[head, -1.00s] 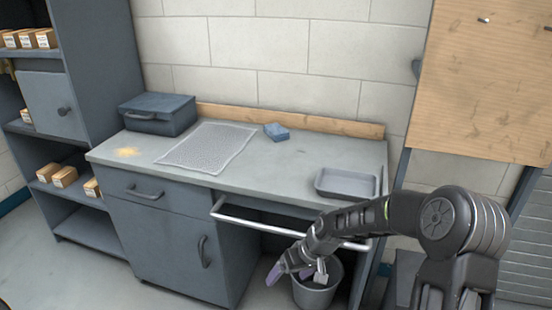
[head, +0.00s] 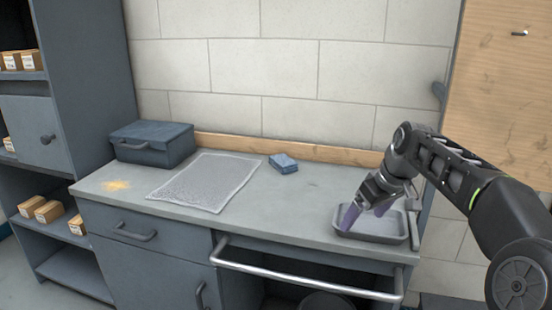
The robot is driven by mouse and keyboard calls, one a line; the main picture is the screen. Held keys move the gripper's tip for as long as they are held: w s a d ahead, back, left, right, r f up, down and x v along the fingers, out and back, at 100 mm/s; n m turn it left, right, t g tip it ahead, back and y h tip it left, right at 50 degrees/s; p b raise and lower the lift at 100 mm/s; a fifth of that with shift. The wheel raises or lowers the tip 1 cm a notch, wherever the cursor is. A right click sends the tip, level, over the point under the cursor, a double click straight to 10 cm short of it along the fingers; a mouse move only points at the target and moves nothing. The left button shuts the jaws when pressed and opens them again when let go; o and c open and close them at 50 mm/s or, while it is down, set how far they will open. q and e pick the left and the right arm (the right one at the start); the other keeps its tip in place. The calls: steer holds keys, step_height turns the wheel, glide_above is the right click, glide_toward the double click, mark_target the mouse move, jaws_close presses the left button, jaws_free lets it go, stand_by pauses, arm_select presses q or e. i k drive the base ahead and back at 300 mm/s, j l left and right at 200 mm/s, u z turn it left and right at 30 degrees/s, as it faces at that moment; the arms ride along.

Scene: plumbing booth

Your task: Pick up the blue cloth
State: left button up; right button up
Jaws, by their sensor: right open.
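The blue cloth (head: 284,163) is a small folded block lying on the grey worktop (head: 262,215), near the wooden strip at the back. My right gripper (head: 363,216) is open, with purple fingertips pointing down at the grey tray (head: 372,239) on the worktop's right end. It is to the right of the cloth and nearer the front, clear of it. I cannot tell whether the fingertips touch the tray. My left gripper is out of view.
A grey mesh mat (head: 205,182) lies left of the cloth, with yellowish powder (head: 116,185) further left. A dark blue toolbox (head: 152,144) stands at the back left. A metal rail (head: 300,281) runs along the front. The worktop between cloth and tray is clear.

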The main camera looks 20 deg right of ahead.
mark_target(282, 163)
steer(key=i, duration=1.6)
